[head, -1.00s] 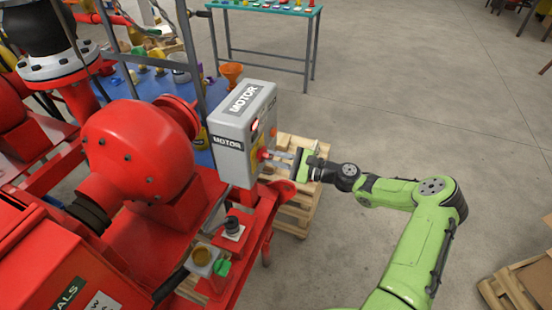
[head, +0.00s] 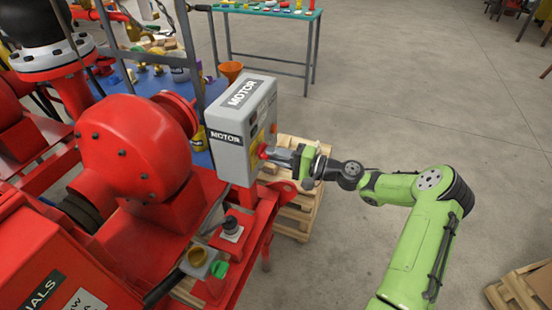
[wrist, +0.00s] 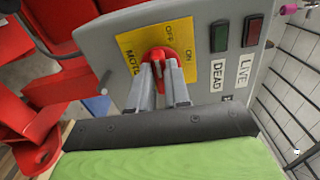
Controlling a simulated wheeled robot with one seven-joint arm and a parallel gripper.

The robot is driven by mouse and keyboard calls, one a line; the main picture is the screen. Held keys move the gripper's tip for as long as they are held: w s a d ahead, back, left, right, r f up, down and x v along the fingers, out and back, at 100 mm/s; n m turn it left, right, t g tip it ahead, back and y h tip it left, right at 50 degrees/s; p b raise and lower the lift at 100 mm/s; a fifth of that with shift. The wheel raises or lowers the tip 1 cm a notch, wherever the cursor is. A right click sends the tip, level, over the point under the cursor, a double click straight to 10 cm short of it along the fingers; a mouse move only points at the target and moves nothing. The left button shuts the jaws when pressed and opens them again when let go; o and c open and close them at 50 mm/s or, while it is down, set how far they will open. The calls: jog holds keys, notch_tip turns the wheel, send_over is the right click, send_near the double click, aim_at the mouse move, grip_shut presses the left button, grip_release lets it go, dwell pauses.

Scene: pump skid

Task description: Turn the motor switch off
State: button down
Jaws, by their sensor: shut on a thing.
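The motor switch (wrist: 160,58) is a red rotary knob on a yellow plate (wrist: 128,50) marked OFF, ON and MOTOR. It is on the side of the grey motor box (head: 232,157), and its red shows in the head view (head: 262,151). My gripper (wrist: 163,82) is shut on the knob, one grey finger on each side of it. The fingers hide part of the knob, so I cannot tell its exact setting. A green window (wrist: 220,37) labelled DEAD and a red window (wrist: 252,31) labelled LIVE sit beside the plate; both look dark.
The red pump (head: 135,150) and its frame stand left of the box. A wooden pallet (head: 297,215) lies on the floor below my gripper. A teal-topped table (head: 270,10) stands behind. The floor at the right is largely clear.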

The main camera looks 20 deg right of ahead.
jog(key=shift+f+n, duration=0.1)
jog(key=shift+n, duration=0.2)
dwell(0.4)
jog(key=c, duration=1.1)
grip_release()
jog(key=p+v, duration=0.1)
jog(key=v, duration=1.4)
jog(key=shift+s+d+p, duration=0.25)
jog(key=shift+d+p, duration=0.1)
jog(key=shift+p, duration=0.05)
